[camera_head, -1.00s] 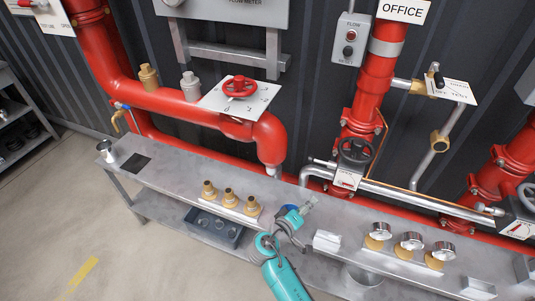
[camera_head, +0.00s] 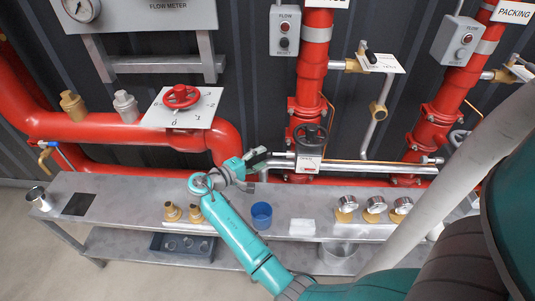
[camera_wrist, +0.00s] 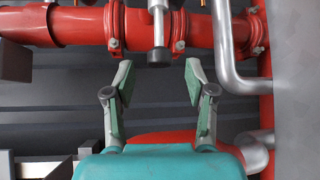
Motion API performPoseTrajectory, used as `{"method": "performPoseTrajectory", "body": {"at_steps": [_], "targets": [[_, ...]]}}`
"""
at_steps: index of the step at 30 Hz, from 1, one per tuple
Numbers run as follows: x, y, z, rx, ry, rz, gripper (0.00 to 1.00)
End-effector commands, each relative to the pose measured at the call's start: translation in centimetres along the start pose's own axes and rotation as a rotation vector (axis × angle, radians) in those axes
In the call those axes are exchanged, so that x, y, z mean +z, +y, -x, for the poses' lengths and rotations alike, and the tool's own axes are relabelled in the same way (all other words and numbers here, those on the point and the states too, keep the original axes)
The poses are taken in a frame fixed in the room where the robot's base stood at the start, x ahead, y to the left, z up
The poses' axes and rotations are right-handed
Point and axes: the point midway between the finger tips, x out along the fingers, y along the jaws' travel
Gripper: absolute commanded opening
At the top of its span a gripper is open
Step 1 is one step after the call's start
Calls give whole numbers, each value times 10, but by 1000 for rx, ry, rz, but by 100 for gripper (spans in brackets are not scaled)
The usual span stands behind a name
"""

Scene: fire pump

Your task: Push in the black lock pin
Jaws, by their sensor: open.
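The black lock pin (camera_wrist: 159,55) shows in the wrist view as a black tip on a silver rod, which sticks out from the red pipe. My gripper (camera_wrist: 160,78) is open, with one finger on each side of the pin's line. The black tip appears ahead of and between the fingertips, and nothing is held. In the head view, my gripper (camera_head: 262,158) points right toward the silver rod (camera_head: 282,154) beside the black handwheel valve. The pin's black tip is hard to make out there, behind or near the fingers.
The black handwheel (camera_head: 311,135) and its white label plate (camera_head: 308,164) stand just right of the rod. A red pipe elbow (camera_head: 225,140) is left of my gripper. Below is a metal bench (camera_head: 115,195) with a blue cup (camera_head: 261,213), brass fittings and gauges (camera_head: 375,204).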

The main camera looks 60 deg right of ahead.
Motion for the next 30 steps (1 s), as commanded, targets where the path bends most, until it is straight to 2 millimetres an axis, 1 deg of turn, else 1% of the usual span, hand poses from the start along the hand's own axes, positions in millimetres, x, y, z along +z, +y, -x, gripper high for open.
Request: {"method": "performPoseTrajectory", "body": {"at_steps": [1, 3, 9, 13, 20, 21, 23, 24, 26, 27, 28, 30], "targets": [[1, 0, -10, -1, -4, 0, 56], [1, 0, -20, -1, -2, 0, 56], [0, 0, -40, -1, -1, -1, 56], [0, 0, -44, -1, 1, -1, 56], [0, 0, -45, -1, 2, -1, 56], [0, 0, -45, -1, 1, -1, 53], [0, 0, -45, -1, 1, -1, 38], [0, 0, -45, -1, 1, -1, 28], [0, 0, -45, -1, 1, -1, 13], [0, 0, -45, -1, 1, -1, 3], [0, 0, -45, -1, 1, -1, 0], [0, 0, -45, -1, 1, -1, 0]]}}
